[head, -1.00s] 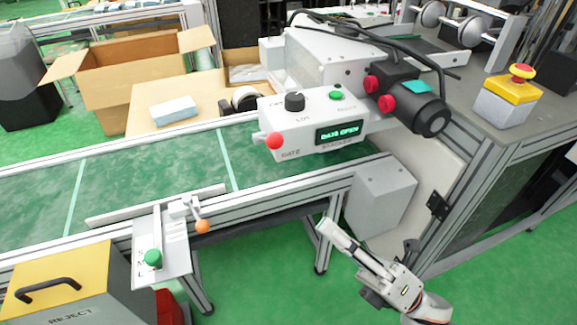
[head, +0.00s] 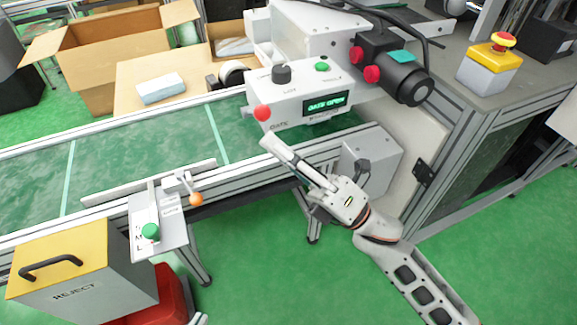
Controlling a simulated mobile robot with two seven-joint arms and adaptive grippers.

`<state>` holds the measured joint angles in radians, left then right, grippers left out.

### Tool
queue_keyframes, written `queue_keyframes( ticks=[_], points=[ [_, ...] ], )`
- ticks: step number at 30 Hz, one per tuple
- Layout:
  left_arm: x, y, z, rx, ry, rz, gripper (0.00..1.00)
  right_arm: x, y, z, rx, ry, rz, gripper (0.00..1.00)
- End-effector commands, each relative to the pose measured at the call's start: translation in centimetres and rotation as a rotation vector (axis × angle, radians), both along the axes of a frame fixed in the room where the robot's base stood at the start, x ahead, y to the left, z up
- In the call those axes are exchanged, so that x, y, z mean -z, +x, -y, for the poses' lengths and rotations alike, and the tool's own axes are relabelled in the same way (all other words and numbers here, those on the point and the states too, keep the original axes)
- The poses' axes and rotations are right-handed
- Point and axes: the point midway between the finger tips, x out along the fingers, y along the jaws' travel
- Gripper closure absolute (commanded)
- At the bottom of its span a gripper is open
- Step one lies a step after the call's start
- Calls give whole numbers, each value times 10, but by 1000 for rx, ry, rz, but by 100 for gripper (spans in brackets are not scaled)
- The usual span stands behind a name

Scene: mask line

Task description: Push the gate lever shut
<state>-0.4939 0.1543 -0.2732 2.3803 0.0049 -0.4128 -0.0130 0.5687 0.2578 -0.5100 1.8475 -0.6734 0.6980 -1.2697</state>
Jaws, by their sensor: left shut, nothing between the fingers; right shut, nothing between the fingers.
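The gate control box (head: 298,101) is white, with a lit display (head: 325,103) reading "GATE OPEN". A lever with a red ball (head: 262,113) sticks out at its left end, above the printed word "GATE". My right gripper (head: 268,142) is shut and empty. Its fingertips are just below the red ball, apart from it in the picture; I cannot tell the depth gap. My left gripper (head: 199,320) shows only as a small pale tip at the bottom edge, shut and empty.
A green conveyor (head: 120,165) runs under the box. A lever with an orange ball (head: 196,199) and a green knob (head: 151,231) sit at its near side. A reject bin (head: 75,275) stands front left, a grey box (head: 372,158) below the control box. An emergency stop (head: 503,41) is back right.

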Motion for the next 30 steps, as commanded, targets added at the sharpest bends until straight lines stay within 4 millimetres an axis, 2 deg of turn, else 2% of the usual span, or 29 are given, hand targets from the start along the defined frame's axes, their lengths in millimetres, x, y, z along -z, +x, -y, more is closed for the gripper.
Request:
queue_keyframes(
  ticks=[6,16,24,30],
  points=[
    [3,-2,-1,5,8,-6,100,-8,10,-1,-1,-1,-1,100],
    [4,-4,-1,3,7,-11,100,-9,11,0,0,-1,-2,100],
    [-11,6,-5,-6,17,18,100,-19,11,-1,0,-11,-18,100],
    [2,-3,-19,-8,63,-14,100,-24,13,-1,-1,-20,-49,100]
  ],
)
